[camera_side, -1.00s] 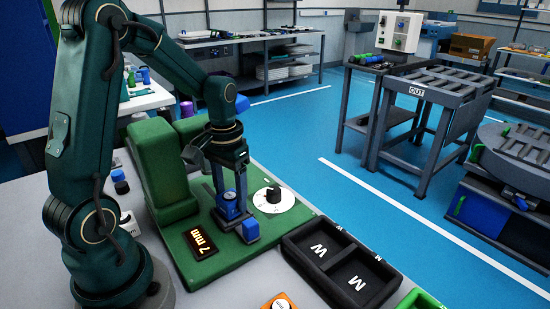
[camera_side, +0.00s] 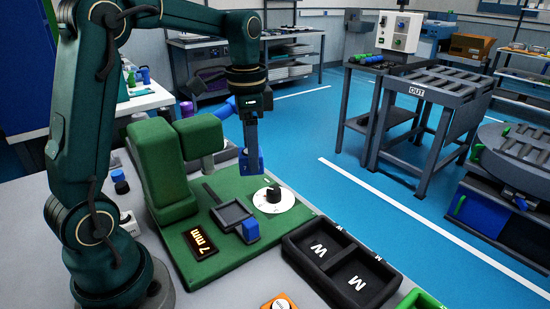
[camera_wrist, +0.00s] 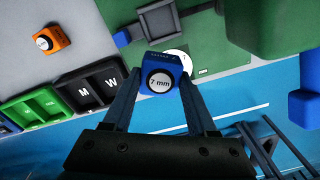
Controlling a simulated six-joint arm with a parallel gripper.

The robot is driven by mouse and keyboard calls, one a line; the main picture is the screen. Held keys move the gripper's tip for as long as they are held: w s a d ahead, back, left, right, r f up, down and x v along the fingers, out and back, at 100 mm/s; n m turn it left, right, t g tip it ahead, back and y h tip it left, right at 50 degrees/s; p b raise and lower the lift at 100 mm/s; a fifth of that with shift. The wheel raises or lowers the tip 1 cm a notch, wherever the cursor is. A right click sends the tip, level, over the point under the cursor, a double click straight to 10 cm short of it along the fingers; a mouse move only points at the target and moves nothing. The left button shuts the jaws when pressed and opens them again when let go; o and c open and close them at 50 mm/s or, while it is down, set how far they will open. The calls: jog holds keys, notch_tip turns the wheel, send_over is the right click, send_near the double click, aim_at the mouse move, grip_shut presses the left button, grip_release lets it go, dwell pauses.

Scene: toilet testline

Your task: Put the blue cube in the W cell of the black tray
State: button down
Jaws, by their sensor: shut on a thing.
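My gripper (camera_side: 250,158) is shut on the blue cube (camera_wrist: 160,68) and holds it in the air above the green test fixture, left of the white dial. The wrist view shows the cube between the fingertips, with a round white "7 mm" label facing the camera. The black tray (camera_side: 342,258) lies on the table to the right of the fixture and also shows at the left of the wrist view (camera_wrist: 91,95). Its W cell (camera_side: 318,243) is the farther one in the side view, its M cell the nearer. Both cells look empty.
The green fixture (camera_side: 230,265) carries a dark measuring plate (camera_side: 229,212), a small blue block (camera_side: 250,230), a dial (camera_side: 273,197) and a "7 mm" display (camera_side: 200,243). A green bin (camera_side: 420,300) adjoins the tray. An orange button box (camera_side: 279,302) stands in front.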

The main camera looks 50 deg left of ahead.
jog(key=w+d+f+m, duration=0.1)
jog(key=d+f, duration=0.2)
jog(key=d, duration=0.2)
jog(key=w+d+f+m, duration=0.1)
jog(key=w+d+f, duration=0.1)
jog(key=d, duration=0.3)
jog(key=w+d+f+m, duration=0.1)
jog(key=w+d+f, duration=0.1)
jog(key=d, duration=0.3)
jog(key=shift+w+d+f, duration=0.1)
jog(key=shift+w+f, duration=0.05)
jog(key=shift+f, duration=2.65)
jog(key=c, duration=0.5)
grip_release()
jog(key=shift+f, duration=0.15)
